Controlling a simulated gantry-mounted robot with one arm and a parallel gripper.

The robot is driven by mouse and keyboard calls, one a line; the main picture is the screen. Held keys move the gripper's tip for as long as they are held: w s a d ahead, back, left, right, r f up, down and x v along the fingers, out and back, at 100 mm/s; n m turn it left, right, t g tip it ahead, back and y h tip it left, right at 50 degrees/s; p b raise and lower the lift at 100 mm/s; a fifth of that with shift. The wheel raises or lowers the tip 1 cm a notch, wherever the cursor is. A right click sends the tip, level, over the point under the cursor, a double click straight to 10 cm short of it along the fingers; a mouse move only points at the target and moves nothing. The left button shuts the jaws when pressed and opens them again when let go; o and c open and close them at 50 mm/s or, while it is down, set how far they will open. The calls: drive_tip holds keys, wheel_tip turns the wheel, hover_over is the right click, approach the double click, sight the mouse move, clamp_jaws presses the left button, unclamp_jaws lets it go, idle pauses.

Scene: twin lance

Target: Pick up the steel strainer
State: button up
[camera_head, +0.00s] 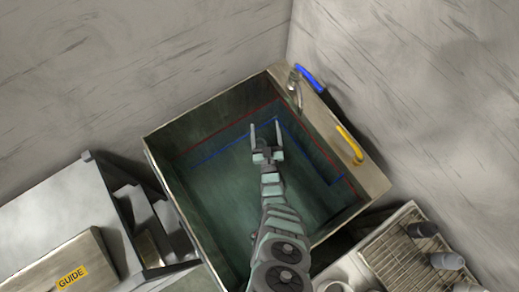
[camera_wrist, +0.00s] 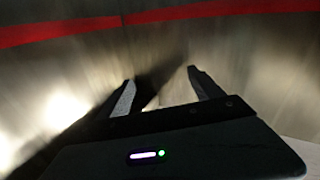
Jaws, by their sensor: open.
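My gripper (camera_head: 265,134) reaches over the large metal sink basin (camera_head: 215,195) in the head view, with its two fingers apart and nothing between them. In the wrist view my gripper (camera_wrist: 160,78) is also open and empty, facing a blurred metal wall with a red line. I cannot make out a steel strainer in either view. My arm covers part of the basin's lower middle, so that area is hidden.
A tap (camera_head: 294,85), a blue handle (camera_head: 310,77) and a yellow handle (camera_head: 350,144) are on the sink's right ledge. A wire rack (camera_head: 400,255) with several cups stands at lower right. A box labelled GUIDE (camera_head: 70,270) is at lower left. The basin walls surround my gripper.

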wheel_tip(320, 180, down, 11)
drive_tip(key=s+g+b, duration=0.2)
drive_tip(key=b, duration=0.3)
drive_tip(key=g+b, duration=0.2)
drive_tip(key=b, duration=0.2)
approach(258, 141)
drive_tip(key=shift+w+d+r+y, duration=0.2)
drive_tip(key=shift+d+r+y, duration=0.2)
drive_tip(key=shift+d+r, duration=0.1)
drive_tip(key=shift+s+a+f+g, duration=0.1)
drive_tip(key=shift+s+f+g, duration=0.1)
drive_tip(key=shift+f+g, duration=0.1)
drive_tip(key=shift+w+a+f+b, duration=0.15)
drive_tip(key=shift+w+f+b, duration=0.15)
drive_tip(key=shift+w+b, duration=0.15)
drive_tip(key=b+x, duration=0.3)
drive_tip(key=x, duration=0.1)
drive_tip(key=shift+w+a, duration=0.1)
drive_tip(key=shift+w, duration=0.3)
drive_tip(key=b+x, duration=0.3)
drive_tip(key=x, duration=0.1)
drive_tip(key=shift+f, duration=0.15)
drive_tip(key=shift+w, duration=0.4)
drive_tip(key=shift+c, duration=0.4)
